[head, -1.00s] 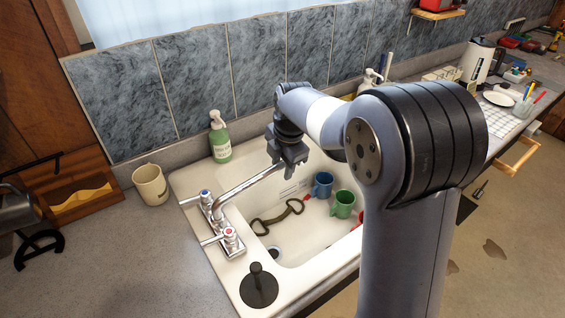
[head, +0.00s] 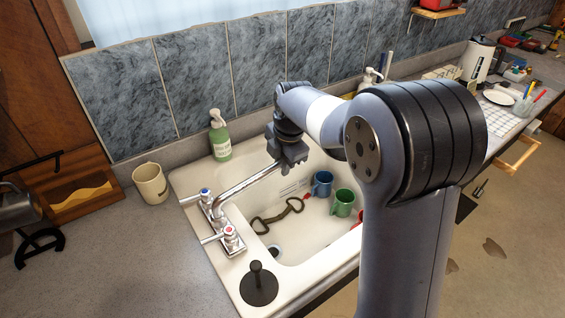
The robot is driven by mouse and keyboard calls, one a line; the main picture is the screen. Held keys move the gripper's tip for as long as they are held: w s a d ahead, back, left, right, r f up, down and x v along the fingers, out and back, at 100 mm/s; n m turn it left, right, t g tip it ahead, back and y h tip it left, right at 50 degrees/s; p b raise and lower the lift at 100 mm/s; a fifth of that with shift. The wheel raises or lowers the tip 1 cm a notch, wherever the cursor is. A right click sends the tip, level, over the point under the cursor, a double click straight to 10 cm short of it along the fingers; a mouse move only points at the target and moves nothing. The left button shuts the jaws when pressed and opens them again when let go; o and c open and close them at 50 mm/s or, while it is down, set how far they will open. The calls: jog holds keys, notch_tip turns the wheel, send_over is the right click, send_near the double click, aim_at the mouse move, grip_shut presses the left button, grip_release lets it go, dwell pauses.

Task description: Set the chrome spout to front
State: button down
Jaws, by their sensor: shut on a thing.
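The chrome spout (head: 245,184) rises from the tap base on the left rim of the white sink (head: 289,253). It reaches out over the basin toward the upper right of the picture. My gripper (head: 281,164) is shut on the spout's free end, and its dark fingers hide that tip. Two tap handles, one with a blue mark (head: 205,194) and one with a red mark (head: 229,232), stand on either side of the spout's base.
A blue mug (head: 322,184), a green mug (head: 343,202) and a horse bit (head: 279,217) lie in the basin. A soap bottle (head: 221,139) and a cream mug (head: 150,184) stand behind and left. A black plunger-like stopper (head: 258,287) sits on the front rim.

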jog(key=s+d+m+h+b, duration=0.1)
jog(key=s+d+m+b, duration=0.1)
jog(key=s+m, duration=0.4)
jog(key=shift+s+d+b, duration=0.35)
jog(key=shift+s+d, duration=0.25)
jog(key=shift+s, duration=1.05)
jog(key=c, duration=1.3)
grip_release()
jog(key=shift+c, duration=0.2)
jog(key=shift+r, duration=0.1)
